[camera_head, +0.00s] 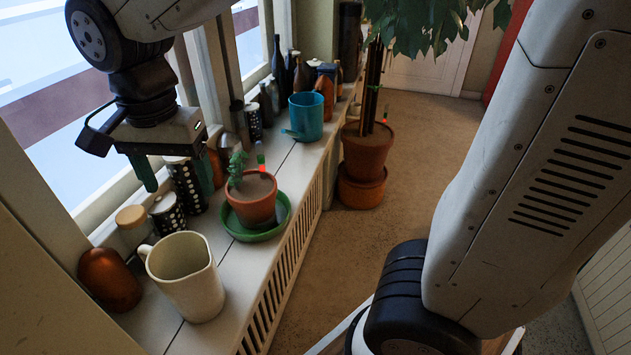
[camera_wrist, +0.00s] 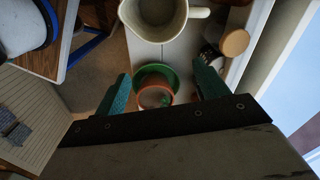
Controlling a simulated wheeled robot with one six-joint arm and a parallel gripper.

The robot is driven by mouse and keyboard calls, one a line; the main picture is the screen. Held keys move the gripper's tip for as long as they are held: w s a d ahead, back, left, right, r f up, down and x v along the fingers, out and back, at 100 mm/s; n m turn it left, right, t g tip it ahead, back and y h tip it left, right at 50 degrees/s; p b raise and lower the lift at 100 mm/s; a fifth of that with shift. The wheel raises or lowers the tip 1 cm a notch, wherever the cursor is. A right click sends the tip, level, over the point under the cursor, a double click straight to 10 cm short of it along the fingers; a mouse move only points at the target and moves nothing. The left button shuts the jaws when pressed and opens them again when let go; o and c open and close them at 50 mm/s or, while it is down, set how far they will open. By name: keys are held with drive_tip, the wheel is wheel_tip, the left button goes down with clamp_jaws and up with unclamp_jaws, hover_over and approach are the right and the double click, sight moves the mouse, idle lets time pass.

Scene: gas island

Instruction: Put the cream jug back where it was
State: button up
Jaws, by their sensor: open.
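The cream jug (camera_head: 187,280) stands upright on the window sill (camera_head: 222,262) at the near end, its handle towards the left and its spout at the right front. In the wrist view the jug (camera_wrist: 160,22) shows at the top edge, partly cut off. My gripper (camera_head: 175,172) is open and empty, above the sill and farther along it than the jug. It touches nothing that I can see. In the wrist view my gripper (camera_wrist: 160,80) has its fingers wide apart, with the small plant pot below and between them.
A small plant in a terracotta pot (camera_head: 252,205) stands on a green saucer (camera_head: 281,224) beyond the jug. A copper-brown jar (camera_head: 110,279) and several dotted canisters (camera_head: 168,216) line the window side.

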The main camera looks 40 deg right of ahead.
drive_tip(key=s+d+n+t, duration=0.1)
drive_tip(key=s+d+n, duration=0.7)
drive_tip(key=s+d, duration=0.7)
drive_tip(key=shift+d+f+n, duration=0.2)
drive_tip(key=shift+d+n, duration=0.1)
drive_tip(key=shift+d, duration=0.35)
drive_tip(key=shift+s, duration=0.1)
